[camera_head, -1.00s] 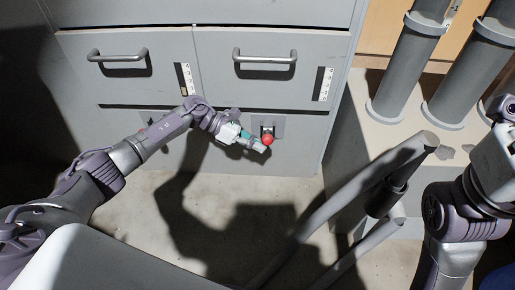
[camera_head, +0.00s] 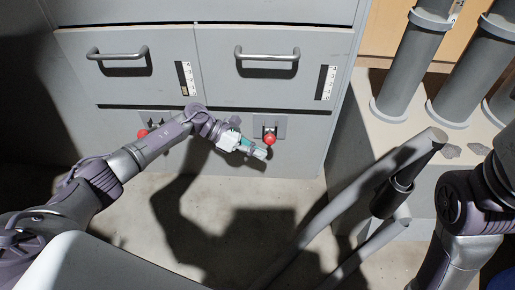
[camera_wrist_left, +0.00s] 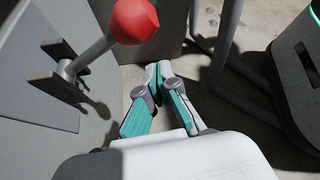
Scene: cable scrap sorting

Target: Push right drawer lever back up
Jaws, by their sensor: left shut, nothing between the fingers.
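The right drawer lever (camera_head: 269,139) has a red ball knob and sits on a small plate below the right drawer (camera_head: 270,65). In the left wrist view the red knob (camera_wrist_left: 134,21) is large at the top, on a grey rod (camera_wrist_left: 92,52) that comes out of a dark bracket on the cabinet face. My left gripper (camera_head: 262,153) is shut and empty, just below and left of the knob. In the left wrist view its closed fingertips (camera_wrist_left: 158,70) lie below and right of the knob, with a gap visible between them. My right gripper is out of view; only part of that arm shows.
A second red-knobbed lever (camera_head: 143,133) sits under the left drawer (camera_head: 130,65), partly behind my left arm. Grey pipes (camera_head: 408,70) stand on a ledge at the right. A large grey tube (camera_head: 350,190) slants across the right foreground. The floor below the levers is open.

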